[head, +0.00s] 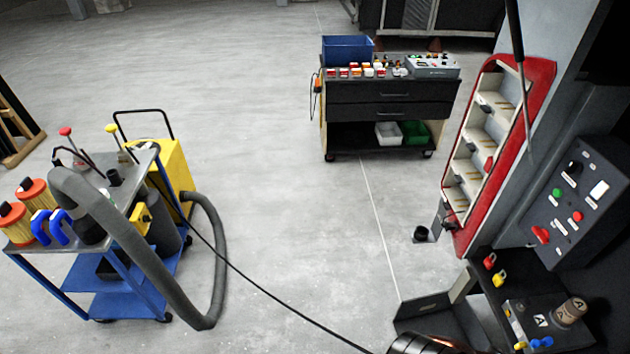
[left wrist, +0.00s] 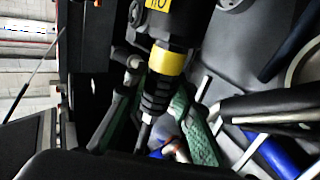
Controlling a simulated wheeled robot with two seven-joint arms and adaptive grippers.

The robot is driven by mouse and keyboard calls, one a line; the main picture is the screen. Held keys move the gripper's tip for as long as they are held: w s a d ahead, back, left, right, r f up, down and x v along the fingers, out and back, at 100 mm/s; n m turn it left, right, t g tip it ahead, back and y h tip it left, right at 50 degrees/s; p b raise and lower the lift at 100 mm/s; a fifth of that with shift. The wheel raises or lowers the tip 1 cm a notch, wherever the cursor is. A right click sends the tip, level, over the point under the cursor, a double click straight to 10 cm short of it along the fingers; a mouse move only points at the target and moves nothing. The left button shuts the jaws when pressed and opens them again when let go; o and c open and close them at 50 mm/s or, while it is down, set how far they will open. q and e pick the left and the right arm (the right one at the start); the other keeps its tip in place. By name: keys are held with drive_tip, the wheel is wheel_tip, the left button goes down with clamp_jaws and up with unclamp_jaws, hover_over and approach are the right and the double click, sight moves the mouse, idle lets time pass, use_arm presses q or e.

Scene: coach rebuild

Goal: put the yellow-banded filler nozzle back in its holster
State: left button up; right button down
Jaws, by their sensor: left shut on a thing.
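The yellow-banded filler nozzle (left wrist: 172,63) is in the left wrist view. It has a black body, a yellow label above the band and a ribbed black sleeve below it. My left gripper (left wrist: 165,125) has green-padded fingers on either side of the nozzle's lower part and is shut on it. The nozzle and the left gripper cannot be made out in the head view. I cannot pick out the holster for certain in either view. My right gripper is not in view.
A blue cart (head: 125,262) with a thick grey hose (head: 150,262) stands at left. A thin black cable (head: 285,299) runs across the floor. A dark tool trolley (head: 388,98) stands at back, a red-framed rack (head: 527,98) and control panel (head: 571,205) at right.

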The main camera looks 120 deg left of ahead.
use_arm(q)
drive_tip(key=shift+r, duration=0.1)
clamp_jaws()
drive_tip(key=shift+r, duration=0.1)
drive_tip(key=shift+r+p, duration=1.95)
drive_tip(key=shift+r, duration=0.25)
drive_tip(key=shift+f, duration=0.1)
